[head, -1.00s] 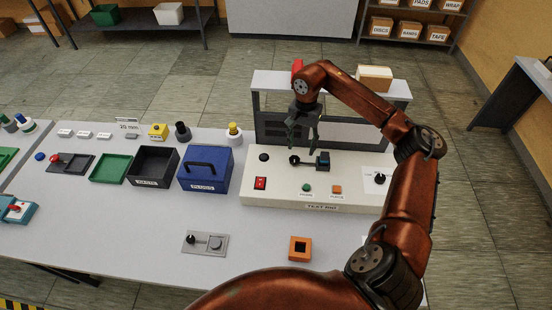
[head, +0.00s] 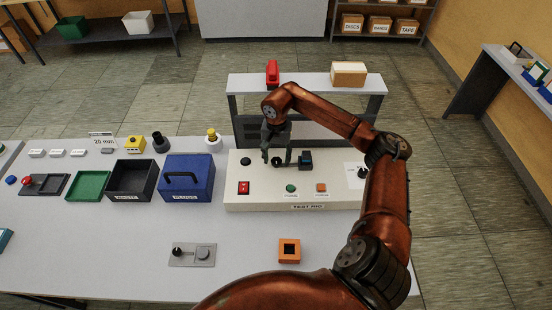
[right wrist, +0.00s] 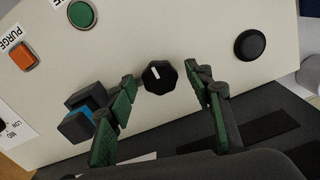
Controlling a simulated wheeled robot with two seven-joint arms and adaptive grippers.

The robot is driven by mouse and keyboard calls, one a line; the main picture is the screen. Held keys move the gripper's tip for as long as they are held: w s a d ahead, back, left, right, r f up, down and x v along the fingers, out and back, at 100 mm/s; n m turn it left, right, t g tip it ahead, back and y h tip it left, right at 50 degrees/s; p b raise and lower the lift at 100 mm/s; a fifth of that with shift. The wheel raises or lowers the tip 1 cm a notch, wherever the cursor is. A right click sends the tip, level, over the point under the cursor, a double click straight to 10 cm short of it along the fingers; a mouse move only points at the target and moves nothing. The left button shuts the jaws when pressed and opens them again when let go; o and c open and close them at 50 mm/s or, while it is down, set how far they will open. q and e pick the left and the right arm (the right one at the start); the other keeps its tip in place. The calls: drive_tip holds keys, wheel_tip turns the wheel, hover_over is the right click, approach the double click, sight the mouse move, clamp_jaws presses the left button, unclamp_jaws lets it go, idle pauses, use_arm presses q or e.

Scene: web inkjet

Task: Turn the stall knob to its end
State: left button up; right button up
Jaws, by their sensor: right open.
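A black faceted knob (right wrist: 159,77) with a white pointer mark stands on the cream face of the test rig (head: 240,200). It shows small in the head view (head: 277,162). No label naming it is readable. My right gripper (head: 277,156) is open, with its fingers pointing down at the rig. In the right wrist view the two green-padded fingers (right wrist: 160,82) lie on either side of the knob, with gaps visible between tips and knob. How far the tips are above the face I cannot tell. My left gripper is out of view.
A black and blue block (head: 305,159) stands close beside the right gripper. A green button (head: 291,188), an orange button (head: 321,187), a red switch (head: 244,188) and another black knob (head: 362,172) are on the rig. A grey shelf (head: 300,82) rises behind.

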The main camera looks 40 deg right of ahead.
drive_tip(key=shift+c, duration=0.4)
drive_tip(key=c, duration=1.1)
